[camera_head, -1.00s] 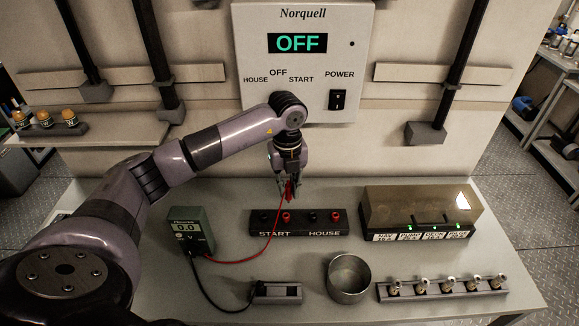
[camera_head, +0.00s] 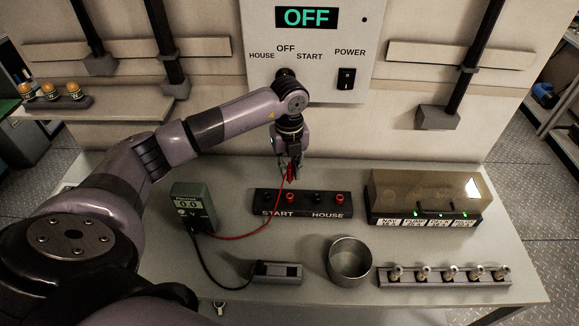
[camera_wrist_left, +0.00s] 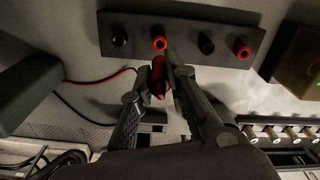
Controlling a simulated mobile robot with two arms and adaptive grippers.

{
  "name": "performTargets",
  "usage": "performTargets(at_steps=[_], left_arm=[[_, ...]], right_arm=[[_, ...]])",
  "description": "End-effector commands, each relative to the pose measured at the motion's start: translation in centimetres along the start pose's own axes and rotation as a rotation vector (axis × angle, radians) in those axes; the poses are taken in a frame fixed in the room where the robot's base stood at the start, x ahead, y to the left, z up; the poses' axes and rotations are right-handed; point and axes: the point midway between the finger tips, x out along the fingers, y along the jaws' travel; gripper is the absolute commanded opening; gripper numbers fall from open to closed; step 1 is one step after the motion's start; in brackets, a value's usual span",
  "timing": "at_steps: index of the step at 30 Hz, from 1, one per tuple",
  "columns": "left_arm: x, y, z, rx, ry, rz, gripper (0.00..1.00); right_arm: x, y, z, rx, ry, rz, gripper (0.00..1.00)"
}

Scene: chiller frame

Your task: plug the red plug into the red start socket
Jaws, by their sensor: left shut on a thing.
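My left gripper (camera_head: 289,166) is shut on the red plug (camera_head: 291,173) and holds it above the black socket block (camera_head: 303,211), at the START side. The plug also shows between the fingers (camera_wrist_left: 166,82) in the left wrist view (camera_wrist_left: 158,76). The red start socket (camera_head: 290,198) is the second from the left, beside a black one. In the left wrist view the red start socket (camera_wrist_left: 160,44) lies just beyond the plug, and the plug appears apart from it. The plug's tip is partly hidden by the fingers. My right gripper is not in view.
The red lead runs to a green multimeter (camera_head: 192,207) on the left. A metal cup (camera_head: 349,261) and a grey block (camera_head: 277,273) stand in front. A covered box (camera_head: 424,196) is at right, behind a rack of fittings (camera_head: 444,277). The panel (camera_head: 310,60) reads OFF.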

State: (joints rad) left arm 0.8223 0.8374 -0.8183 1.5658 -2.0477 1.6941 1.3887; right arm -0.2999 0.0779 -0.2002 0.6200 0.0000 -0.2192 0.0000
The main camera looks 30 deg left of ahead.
Motion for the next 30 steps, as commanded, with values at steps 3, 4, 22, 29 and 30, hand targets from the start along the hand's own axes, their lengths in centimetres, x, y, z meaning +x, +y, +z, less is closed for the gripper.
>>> performTargets(at_steps=[3,4,22,29,30], left_arm=[[1.6,0.0,0.0,0.000,0.001,0.001,0.00],[1.9,0.0,0.0,0.000,0.001,0.002,0.00],[4.3,0.0,0.0,0.000,0.000,0.001,0.00],[4.3,0.0,0.0,0.000,0.000,0.001,0.00],[4.3,0.0,0.0,0.000,0.000,0.001,0.00]], right_arm=[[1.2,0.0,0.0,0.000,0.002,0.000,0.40],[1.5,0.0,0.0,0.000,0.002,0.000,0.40],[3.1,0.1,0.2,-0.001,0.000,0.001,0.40],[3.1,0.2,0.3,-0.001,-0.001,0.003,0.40],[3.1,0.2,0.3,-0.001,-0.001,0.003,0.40]])
